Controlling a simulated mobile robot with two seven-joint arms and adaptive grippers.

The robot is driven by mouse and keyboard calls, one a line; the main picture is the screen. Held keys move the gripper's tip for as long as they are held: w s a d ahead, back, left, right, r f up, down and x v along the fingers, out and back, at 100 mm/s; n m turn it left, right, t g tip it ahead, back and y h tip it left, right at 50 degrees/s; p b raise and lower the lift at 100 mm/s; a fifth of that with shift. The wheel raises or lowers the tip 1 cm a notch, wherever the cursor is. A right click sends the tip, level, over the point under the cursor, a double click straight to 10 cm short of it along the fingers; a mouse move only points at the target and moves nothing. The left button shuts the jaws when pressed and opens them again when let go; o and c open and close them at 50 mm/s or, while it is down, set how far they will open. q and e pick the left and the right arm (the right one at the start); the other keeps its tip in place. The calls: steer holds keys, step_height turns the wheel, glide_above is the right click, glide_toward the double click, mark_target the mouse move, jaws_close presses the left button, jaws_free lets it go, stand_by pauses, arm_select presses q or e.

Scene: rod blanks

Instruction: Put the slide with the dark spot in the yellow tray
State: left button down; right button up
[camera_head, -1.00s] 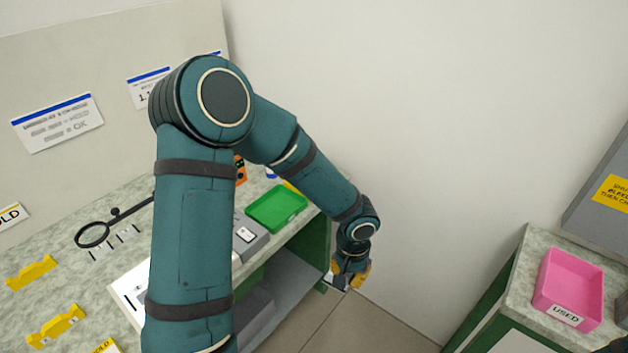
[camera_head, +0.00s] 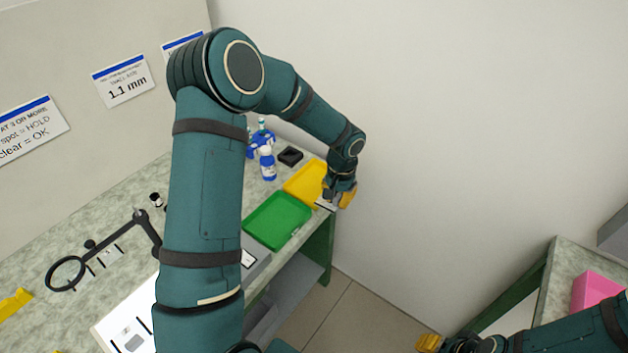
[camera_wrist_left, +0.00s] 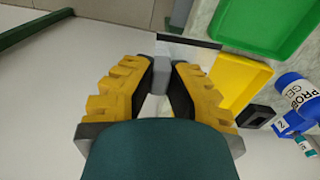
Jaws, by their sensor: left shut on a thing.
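My left gripper (camera_head: 336,196) is at the front right corner of the yellow tray (camera_head: 303,178). In the left wrist view its yellow fingers (camera_wrist_left: 161,78) are shut on a thin, pale slide (camera_wrist_left: 184,50) that sticks out past the fingertips. The slide also shows as a small light piece below the gripper in the head view (camera_head: 325,205). I cannot make out a dark spot on it. The yellow tray looks empty where it shows, and it also appears in the left wrist view (camera_wrist_left: 238,82). My right gripper (camera_head: 430,343) shows only partly at the bottom edge.
A green tray (camera_head: 277,220) sits beside the yellow one. A magnifier (camera_head: 68,272) is at the left.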

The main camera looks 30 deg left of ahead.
arm_select(q)
step_height(320, 180, up, 4)
steer(key=f+p, duration=0.1)
steer(key=p, duration=0.1)
glide_above(320, 188)
steer(key=shift+m, duration=0.5)
step_height(320, 188, down, 10)
steer(key=shift+r+b, duration=0.25)
steer(key=shift+b, duration=0.5)
steer(key=shift+d+r, duration=0.1)
steer(key=c, duration=1.4)
jaws_free()
steer(key=shift+f, duration=0.2)
steer(key=shift+o, duration=0.2)
steer(key=shift+r, duration=0.1)
